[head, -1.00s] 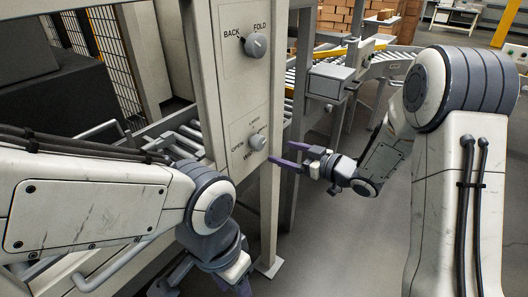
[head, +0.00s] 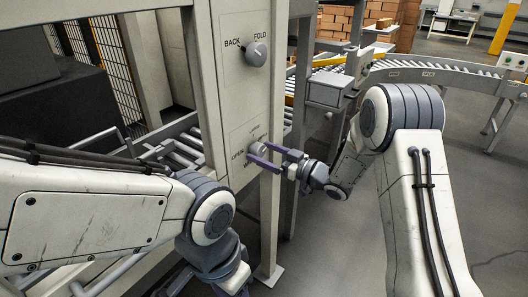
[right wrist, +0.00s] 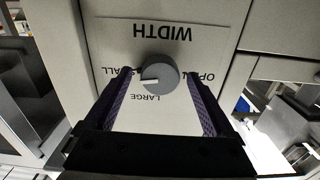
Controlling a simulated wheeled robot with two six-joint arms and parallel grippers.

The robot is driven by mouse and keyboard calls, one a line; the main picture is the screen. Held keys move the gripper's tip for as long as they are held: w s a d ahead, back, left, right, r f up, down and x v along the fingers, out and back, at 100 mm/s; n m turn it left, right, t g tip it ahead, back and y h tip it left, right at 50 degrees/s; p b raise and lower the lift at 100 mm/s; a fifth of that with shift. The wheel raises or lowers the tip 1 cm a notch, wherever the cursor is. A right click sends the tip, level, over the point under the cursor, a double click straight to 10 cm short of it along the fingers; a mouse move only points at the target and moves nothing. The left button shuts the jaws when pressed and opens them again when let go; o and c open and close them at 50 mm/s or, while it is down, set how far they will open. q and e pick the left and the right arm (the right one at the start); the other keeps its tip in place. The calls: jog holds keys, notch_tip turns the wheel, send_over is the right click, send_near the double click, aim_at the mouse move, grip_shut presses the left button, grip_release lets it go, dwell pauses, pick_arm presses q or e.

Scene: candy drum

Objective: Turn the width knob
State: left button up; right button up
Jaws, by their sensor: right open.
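The width knob (head: 258,147) is a round grey dial on the lower label plate of the beige post. In the right wrist view the knob (right wrist: 161,73) shows a white pointer mark toward the left of the picture, near the partly hidden label ending in "ALL". The WIDTH plate appears upside down there, with OPEN at right and LARGE below. My right gripper (head: 256,155) is open, its purple fingers on either side of the knob. In the wrist view a small gap seems to show at each finger; contact is unclear. My left gripper (head: 236,279) hangs low, its fingers mostly cut off.
A second grey knob (head: 256,53), labelled BACK and FOLD, sits higher on the same post. A roller conveyor (head: 430,72) curves behind at right, and a grey box (head: 328,90) juts out beside the post. The floor at right is clear.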

jog(key=shift+w+a, duration=0.1)
jog(key=shift+a, duration=0.1)
jog(key=c, duration=1.4)
jog(key=shift+f+n+b, duration=0.25)
jog(key=shift+n+b, duration=0.75)
jog(key=shift+b, duration=0.25)
jog(key=n+b, duration=0.6)
jog(key=b, duration=0.2)
jog(key=shift+f+n, duration=0.1)
jog(key=shift+n, duration=0.3)
jog(key=shift+n+b, duration=1.5)
jog(key=shift+b, duration=0.2)
jog(key=shift+r, duration=0.2)
jog(key=o, duration=1.4)
